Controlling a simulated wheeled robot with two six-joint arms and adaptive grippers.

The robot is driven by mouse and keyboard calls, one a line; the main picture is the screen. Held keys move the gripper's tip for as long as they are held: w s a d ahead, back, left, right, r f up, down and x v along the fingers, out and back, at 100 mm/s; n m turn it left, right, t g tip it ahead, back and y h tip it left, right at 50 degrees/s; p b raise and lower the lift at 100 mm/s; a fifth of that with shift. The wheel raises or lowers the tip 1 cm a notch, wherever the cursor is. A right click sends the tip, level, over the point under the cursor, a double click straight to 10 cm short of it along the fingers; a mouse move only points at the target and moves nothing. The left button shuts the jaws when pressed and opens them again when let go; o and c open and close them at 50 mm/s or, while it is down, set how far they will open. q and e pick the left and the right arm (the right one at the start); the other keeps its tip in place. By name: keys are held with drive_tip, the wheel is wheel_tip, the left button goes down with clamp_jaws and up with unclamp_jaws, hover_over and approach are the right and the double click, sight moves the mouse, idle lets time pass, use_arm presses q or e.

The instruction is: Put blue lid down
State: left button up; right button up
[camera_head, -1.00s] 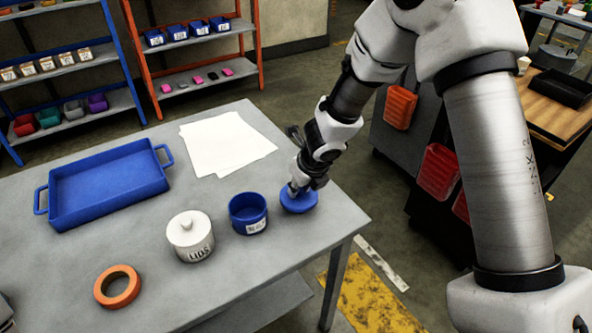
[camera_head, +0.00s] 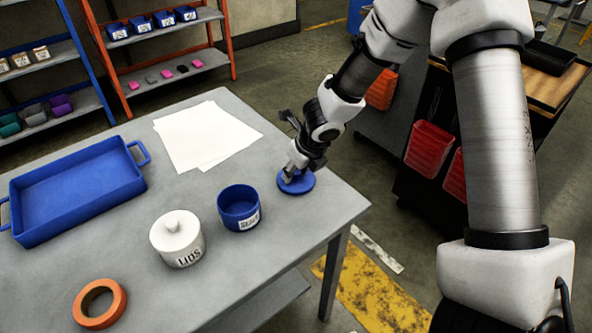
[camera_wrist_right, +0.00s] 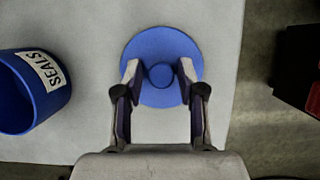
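The blue lid (camera_head: 296,183) is a flat round disc with a small knob, at the right edge of the grey table. My right gripper (camera_head: 292,172) points down at it. In the right wrist view, the lid (camera_wrist_right: 160,50) lies level under the gripper (camera_wrist_right: 160,75), whose two fingers close in on the knob from both sides. The lid is at or just above the table top; any small gap is hidden. The blue pot (camera_head: 239,210), labelled SEALS in the right wrist view, stands open left of the lid. My left gripper is out of view.
A white lidded jar (camera_head: 178,244) marked LIDS stands left of the blue pot. An orange tape ring (camera_head: 100,303), a blue tray (camera_head: 75,195) and white paper sheets (camera_head: 205,136) lie on the table (camera_head: 150,290). The table's right edge is close to the lid.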

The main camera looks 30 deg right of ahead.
drive_tip(key=shift+a, duration=0.2)
drive_tip(key=shift+d+r, duration=0.1)
drive_tip(key=shift+r, duration=0.2)
drive_tip(key=p+v, duration=0.6)
drive_tip(key=v, duration=0.6)
drive_tip(key=shift+f, duration=0.15)
